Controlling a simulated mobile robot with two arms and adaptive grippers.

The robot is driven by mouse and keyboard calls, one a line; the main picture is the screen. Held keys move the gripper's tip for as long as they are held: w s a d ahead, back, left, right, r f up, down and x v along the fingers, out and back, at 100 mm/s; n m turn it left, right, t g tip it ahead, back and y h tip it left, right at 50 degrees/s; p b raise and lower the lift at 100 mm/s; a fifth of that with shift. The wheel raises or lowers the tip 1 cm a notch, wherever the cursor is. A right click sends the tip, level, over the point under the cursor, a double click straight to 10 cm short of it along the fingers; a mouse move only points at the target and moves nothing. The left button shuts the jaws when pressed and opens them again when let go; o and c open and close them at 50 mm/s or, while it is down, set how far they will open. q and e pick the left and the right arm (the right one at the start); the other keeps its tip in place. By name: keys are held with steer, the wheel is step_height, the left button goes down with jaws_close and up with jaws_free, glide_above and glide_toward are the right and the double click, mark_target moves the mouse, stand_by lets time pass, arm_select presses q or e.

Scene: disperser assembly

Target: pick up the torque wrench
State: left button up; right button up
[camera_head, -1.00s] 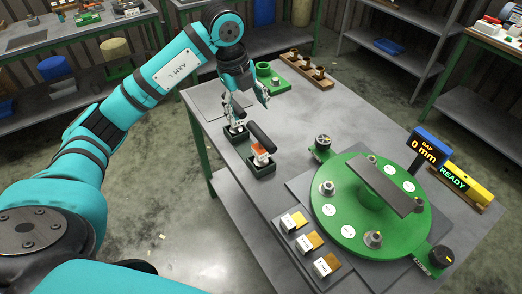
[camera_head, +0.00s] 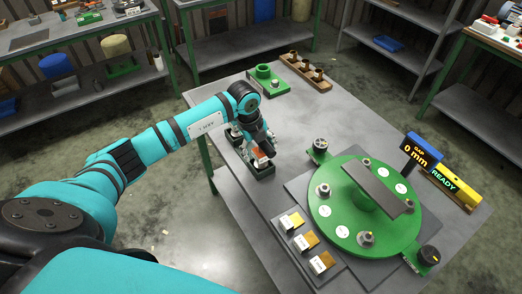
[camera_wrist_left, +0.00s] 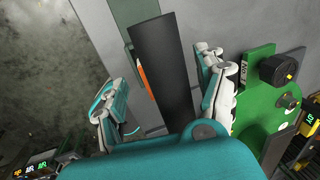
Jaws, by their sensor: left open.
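The tool that I take for the torque wrench (camera_head: 262,162) has an orange-red part and sits in a dark green holder (camera_head: 264,172) near the table's left edge. In the left wrist view its thick black handle (camera_wrist_left: 163,70) stands between my fingers, with a strip of orange beside it. My left gripper (camera_head: 262,148) is above the tool in the head view and hides most of its handle. In the wrist view the fingers are open on either side of the handle, with a gap on both sides. My right gripper is not in view.
A green round fixture (camera_head: 322,214) with a dark bar stands right of the tool. Label blocks (camera_head: 305,240) lie in front. A green block (camera_head: 266,78) and a wooden rack (camera_head: 305,72) stand at the back. The table between them is clear.

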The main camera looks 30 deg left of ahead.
arm_select(q)
steer(key=shift+w+d+f, duration=0.1)
steer(key=shift+w+f, duration=0.05)
steer(key=shift+f, duration=0.5)
steer(key=shift+r, duration=0.15)
jaws_close()
